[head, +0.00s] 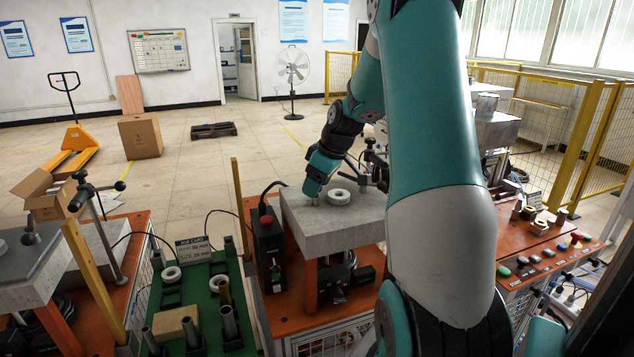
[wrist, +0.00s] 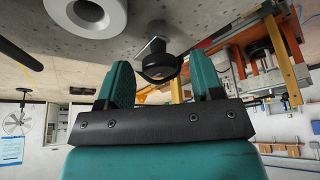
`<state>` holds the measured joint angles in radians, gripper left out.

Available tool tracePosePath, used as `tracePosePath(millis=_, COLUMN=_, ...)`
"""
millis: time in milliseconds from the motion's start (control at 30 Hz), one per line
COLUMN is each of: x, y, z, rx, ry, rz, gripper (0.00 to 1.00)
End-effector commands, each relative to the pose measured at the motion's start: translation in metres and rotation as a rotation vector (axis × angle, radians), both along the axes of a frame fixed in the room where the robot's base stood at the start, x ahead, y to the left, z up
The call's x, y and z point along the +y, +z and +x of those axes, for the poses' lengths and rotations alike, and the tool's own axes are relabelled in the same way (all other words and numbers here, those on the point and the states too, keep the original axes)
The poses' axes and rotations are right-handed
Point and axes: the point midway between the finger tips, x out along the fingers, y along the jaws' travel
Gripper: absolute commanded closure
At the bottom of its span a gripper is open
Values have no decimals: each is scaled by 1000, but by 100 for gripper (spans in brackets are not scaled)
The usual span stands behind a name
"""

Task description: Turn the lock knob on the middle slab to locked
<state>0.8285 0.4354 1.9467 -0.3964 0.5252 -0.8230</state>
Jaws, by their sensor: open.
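The middle slab (head: 330,225) is a grey block on an orange stand, and it fills the top of the wrist view (wrist: 215,15). My gripper (head: 314,198) is low over the slab's left part, pointing down. In the wrist view my gripper (wrist: 162,82) is open, with the knob between its teal fingers and gaps on both sides. Contact cannot be told. The knob is not clear in the head view, and its lock setting cannot be read.
A pale ring (head: 339,196) lies on the slab right of my gripper. A clamp post (head: 375,165) stands behind, partly hidden by my arm. A black box with a red button (head: 266,220) stands left. A green tray (head: 215,300) holds rings and cylinders. Another slab (head: 35,265) is at far left.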

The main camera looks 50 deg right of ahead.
Motion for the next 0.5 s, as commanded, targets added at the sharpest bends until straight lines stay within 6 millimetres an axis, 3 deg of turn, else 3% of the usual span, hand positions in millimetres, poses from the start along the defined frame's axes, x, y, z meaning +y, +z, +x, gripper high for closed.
tracePosePath(millis=33, x=0, y=0, z=0, rx=0, ry=0, rz=0, gripper=44)
tracePosePath(millis=233, x=0, y=0, z=0, rx=0, ry=0, rz=0, gripper=88)
tracePosePath(millis=500, x=0, y=0, z=0, rx=-1, ry=-20, rz=0, gripper=88)
